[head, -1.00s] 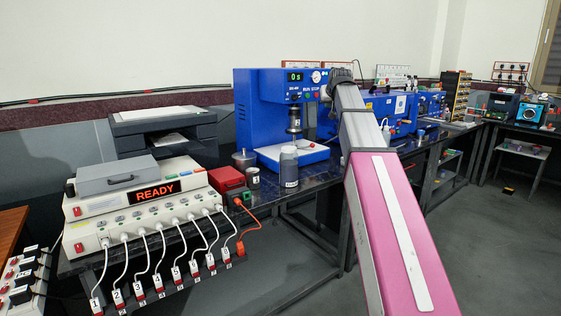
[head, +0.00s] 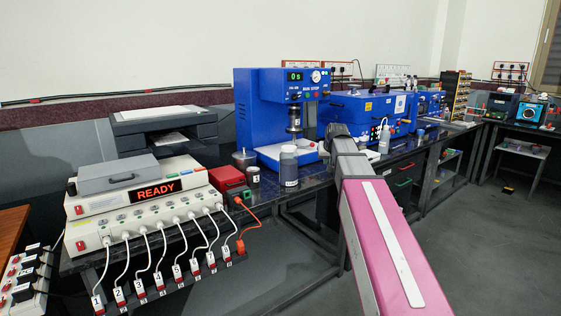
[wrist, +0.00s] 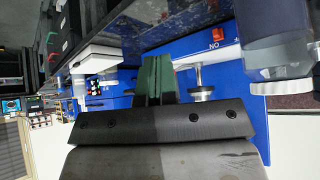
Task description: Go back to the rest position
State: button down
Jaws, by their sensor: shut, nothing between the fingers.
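My pink and grey arm (head: 385,245) reaches up from the lower right in the head view, and its dark end is by the bench's front edge. The fingers are hidden there. In the wrist view my gripper (wrist: 155,78) shows two dark green fingers close together, shut and empty. Behind them is the blue press (wrist: 205,82), seen upside down. The same blue press (head: 262,105) stands upright on the bench to the left of my arm's end. A lidded clear jar (head: 289,168) stands in front of it; the jar (wrist: 275,45) also shows at the wrist view's upper right.
A white READY unit (head: 140,200) with several numbered cables is at the left, beside a red box (head: 228,179). A blue machine (head: 360,105) and a white bottle (head: 384,140) stand right of the press. The floor (head: 480,240) at right is clear.

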jog(key=s+f+g, duration=0.3)
jog(key=s+f, duration=1.1)
jog(key=f, duration=0.3)
jog(key=s+f+g, duration=0.4)
jog(key=s+f, duration=1.1)
jog(key=f, duration=0.2)
jog(key=shift+s+a+f+m+g+h, duration=0.2)
jog(key=shift+f+m+g+h, duration=0.1)
jog(key=shift+f+m, duration=0.1)
